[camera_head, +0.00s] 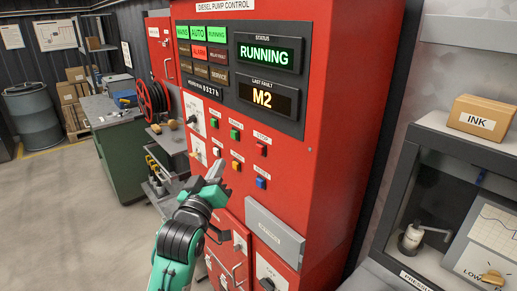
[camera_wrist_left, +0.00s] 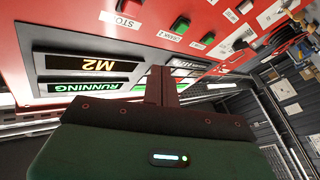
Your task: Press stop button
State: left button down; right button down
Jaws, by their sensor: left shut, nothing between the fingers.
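The red diesel pump control cabinet (camera_head: 325,120) fills the middle of the head view. Its red stop button (camera_head: 261,149) sits under a STOP label, at the right end of the upper button row. In the left wrist view the red button (camera_wrist_left: 130,5) is at the top edge, partly cut off, beside its label. My left gripper (camera_head: 215,169) is shut and empty, in front of the panel, lower left of the stop button in the picture. Its fingers (camera_wrist_left: 161,86) also show in the left wrist view, apart from the button. My right gripper is not in view.
The status display (camera_head: 268,53) reads RUNNING. A grey box (camera_head: 274,232) juts from the cabinet below. A glass-fronted cabinet (camera_head: 450,190) stands right; open floor lies left.

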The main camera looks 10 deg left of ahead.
aim_at(260, 149)
pick_arm(q)
jog(key=w+d+b, duration=0.1)
jog(key=w+d, duration=0.4)
jog(key=w, duration=0.2)
jog(key=shift+d, duration=0.2)
dwell(0.6)
dwell(0.8)
dwell(0.7)
jog(key=shift+w+d, duration=0.25)
jog(key=shift+w, duration=0.1)
